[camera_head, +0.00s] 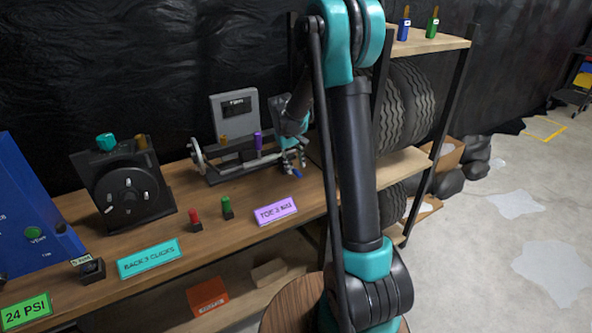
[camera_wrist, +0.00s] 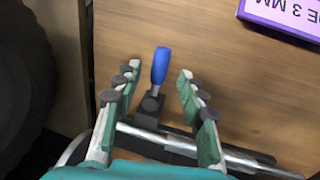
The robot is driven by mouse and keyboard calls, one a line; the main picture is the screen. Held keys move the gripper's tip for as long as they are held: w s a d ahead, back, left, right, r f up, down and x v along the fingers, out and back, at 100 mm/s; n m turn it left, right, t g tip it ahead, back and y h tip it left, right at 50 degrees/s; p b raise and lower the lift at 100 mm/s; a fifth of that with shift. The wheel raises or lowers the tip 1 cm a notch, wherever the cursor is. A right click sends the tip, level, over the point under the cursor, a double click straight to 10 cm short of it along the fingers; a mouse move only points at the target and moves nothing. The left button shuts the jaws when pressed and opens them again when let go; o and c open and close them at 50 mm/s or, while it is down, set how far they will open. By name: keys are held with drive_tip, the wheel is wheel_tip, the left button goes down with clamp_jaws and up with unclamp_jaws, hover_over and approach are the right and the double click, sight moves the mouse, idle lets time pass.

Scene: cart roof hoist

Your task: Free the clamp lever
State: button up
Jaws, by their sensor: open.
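The clamp lever (camera_wrist: 160,66) shows in the wrist view as a blue handle on a dark clamp base (camera_wrist: 150,110). A metal rod (camera_wrist: 215,150) runs past the base at the bottom of that view. My gripper (camera_wrist: 159,78) is open, with one finger on each side of the blue handle. I see a gap on both sides, so the fingers look apart from it. In the head view my gripper (camera_head: 293,165) is at the right end of the rod-and-panel rig (camera_head: 233,118) on the bench. There the lever is mostly hidden by the gripper.
A purple label block (camera_head: 275,211) lies on the bench in front of the rig, with red (camera_head: 195,219) and green (camera_head: 227,207) pegs to its left. A black dial unit (camera_head: 130,190) stands further left. Tyres (camera_head: 415,100) sit in the shelf at right.

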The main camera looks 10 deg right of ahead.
sight(294, 170)
drive_tip(key=shift+w+d+f, duration=0.1)
drive_tip(key=shift+d+f, duration=0.05)
drive_tip(key=shift+f, duration=0.55)
drive_tip(key=shift+d+f, duration=0.1)
drive_tip(key=shift+f, duration=0.55)
drive_tip(key=shift+c, duration=0.2)
clamp_jaws()
